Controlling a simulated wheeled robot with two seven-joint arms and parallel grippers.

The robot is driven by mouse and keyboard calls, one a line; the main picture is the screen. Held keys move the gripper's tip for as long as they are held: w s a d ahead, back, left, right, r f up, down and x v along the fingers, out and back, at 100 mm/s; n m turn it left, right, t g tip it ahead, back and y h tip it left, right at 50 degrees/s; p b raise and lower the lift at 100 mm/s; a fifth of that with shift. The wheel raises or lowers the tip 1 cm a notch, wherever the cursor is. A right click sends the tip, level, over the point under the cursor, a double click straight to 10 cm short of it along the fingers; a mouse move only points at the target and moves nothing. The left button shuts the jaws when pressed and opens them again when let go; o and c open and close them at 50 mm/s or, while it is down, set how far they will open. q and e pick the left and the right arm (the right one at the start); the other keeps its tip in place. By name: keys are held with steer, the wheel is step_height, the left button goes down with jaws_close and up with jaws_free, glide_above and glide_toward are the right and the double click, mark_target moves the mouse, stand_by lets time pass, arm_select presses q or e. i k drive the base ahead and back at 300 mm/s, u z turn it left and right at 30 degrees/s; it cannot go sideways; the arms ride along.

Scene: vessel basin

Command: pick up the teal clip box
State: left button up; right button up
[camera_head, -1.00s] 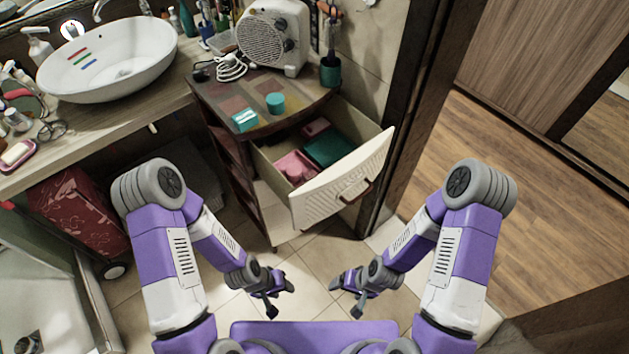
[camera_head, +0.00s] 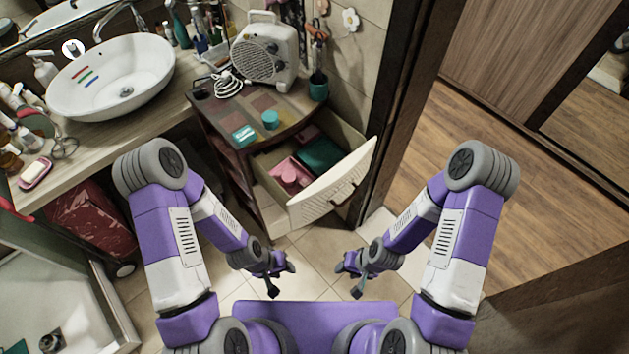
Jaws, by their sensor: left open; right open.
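The teal clip box (camera_head: 244,136) is a small box with a pale marking. It lies on the top of the small dark wooden cabinet (camera_head: 226,108), near its front left edge. A round teal container (camera_head: 270,119) stands just to its right. My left gripper (camera_head: 281,279) is open and empty, low over the floor and well in front of the cabinet. My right gripper (camera_head: 348,279) is open and empty at about the same height, to the right. Both are far from the box.
The cabinet's drawer (camera_head: 333,184) is pulled out, with pink and teal things inside. The sink counter (camera_head: 93,143) is at left. Tiled floor lies between.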

mark_target(246, 135)
steer(key=z, duration=1.3)
steer(key=i, duration=0.4)
steer(key=u, duration=1.7)
